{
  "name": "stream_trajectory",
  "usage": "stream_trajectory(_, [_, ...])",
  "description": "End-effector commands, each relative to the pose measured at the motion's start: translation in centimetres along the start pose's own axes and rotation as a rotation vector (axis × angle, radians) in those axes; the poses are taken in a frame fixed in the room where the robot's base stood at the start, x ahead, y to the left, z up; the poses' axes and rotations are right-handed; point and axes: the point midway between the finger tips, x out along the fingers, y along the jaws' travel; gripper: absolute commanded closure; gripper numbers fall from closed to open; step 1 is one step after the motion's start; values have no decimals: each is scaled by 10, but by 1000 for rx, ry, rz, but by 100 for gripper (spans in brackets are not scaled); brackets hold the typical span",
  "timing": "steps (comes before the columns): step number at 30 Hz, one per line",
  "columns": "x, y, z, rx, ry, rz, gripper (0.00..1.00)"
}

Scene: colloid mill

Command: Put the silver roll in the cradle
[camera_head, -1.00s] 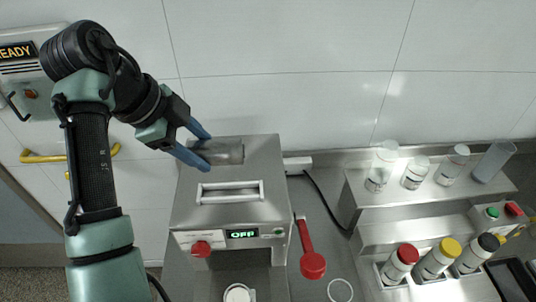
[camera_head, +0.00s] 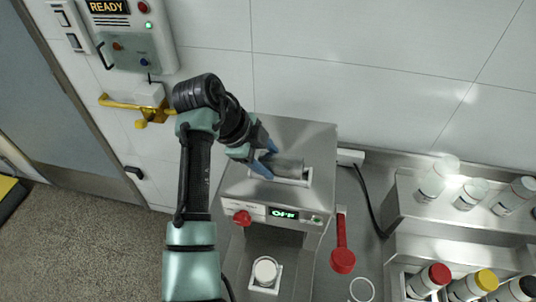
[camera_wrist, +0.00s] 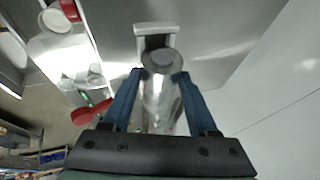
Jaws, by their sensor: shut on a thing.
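My gripper (camera_head: 264,162) is shut on the silver roll (camera_head: 288,167), a short grey metal cylinder, over the top of the steel mill. In the wrist view the roll (camera_wrist: 158,98) lies between my two blue fingers (camera_wrist: 152,88), its round end facing away from my palm. The cradle (camera_head: 293,182) is a pale bracket on the mill's top. The roll overlaps its back part in the head view. The cradle also shows beyond the roll's end in the wrist view (camera_wrist: 156,28). I cannot tell whether roll and cradle touch.
The steel mill (camera_head: 300,135) has a display reading OFF and a red knob (camera_head: 242,218) on its front. A red-handled scoop (camera_head: 342,258) lies right of it. A white cup (camera_head: 265,270) stands below. Bottles (camera_head: 436,178) stand on a steel rack at right.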

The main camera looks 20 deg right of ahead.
Motion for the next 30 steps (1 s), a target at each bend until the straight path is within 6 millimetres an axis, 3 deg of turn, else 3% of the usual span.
stream_trajectory(2, [0, 0, 0, 1, 0, 0, 100])
stream_trajectory(3, [0, 0, 0, 0, 0, 1, 35])
stream_trajectory(7, [0, 0, 0, 0, 0, 1, 12])
stream_trajectory(20, [-9, -1, 1, 2, -1, -3, 11])
stream_trajectory(30, [-77, 0, 2, 3, -3, -5, 11])
